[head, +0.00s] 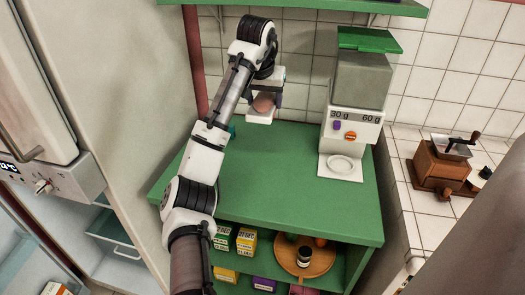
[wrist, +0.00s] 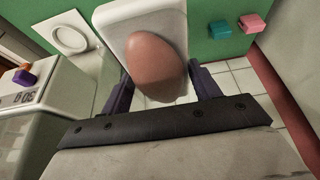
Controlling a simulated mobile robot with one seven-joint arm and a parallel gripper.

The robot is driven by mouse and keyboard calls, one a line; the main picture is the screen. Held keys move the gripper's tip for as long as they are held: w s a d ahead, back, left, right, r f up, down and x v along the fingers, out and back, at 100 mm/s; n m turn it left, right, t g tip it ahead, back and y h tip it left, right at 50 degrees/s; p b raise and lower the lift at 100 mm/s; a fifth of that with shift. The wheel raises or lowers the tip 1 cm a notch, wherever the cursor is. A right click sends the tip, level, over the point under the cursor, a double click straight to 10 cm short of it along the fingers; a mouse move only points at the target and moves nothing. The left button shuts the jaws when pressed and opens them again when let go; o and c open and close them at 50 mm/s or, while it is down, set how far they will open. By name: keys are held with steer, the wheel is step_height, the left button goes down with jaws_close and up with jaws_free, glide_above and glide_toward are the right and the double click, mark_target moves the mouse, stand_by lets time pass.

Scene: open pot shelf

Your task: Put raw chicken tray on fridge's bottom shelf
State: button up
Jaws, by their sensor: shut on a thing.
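The raw chicken tray (head: 259,118) is a small white tray with a pinkish-brown piece of meat on it. It is held above the green shelf top. In the wrist view the tray (wrist: 112,17) lies between the purple fingers. My gripper (wrist: 163,88) is shut on the tray; it also shows at the arm's end in the head view (head: 265,96). The fridge appears to be the pale unit at far left, with a control panel (head: 50,182). Its lower compartment (head: 115,230) looks open, with a green-edged shelf; its bottom is partly cut off.
A dispenser (head: 355,100) with a white dish (head: 342,166) stands on the green shelf top (head: 285,180). Boxes (head: 246,240) and a round wooden board (head: 304,262) sit below. A coffee grinder (head: 440,165) is right. Teal (wrist: 219,28) and pink (wrist: 253,23) blocks show.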

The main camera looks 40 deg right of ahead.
mark_target(264, 161)
steer(key=shift+w, duration=0.25)
step_height(264, 161, down, 20)
steer(key=p, duration=0.3)
steer(key=shift+r+p, duration=0.15)
steer(key=shift+p, duration=0.15)
steer(key=o, duration=1.2)
steer(key=shift+s, duration=0.1)
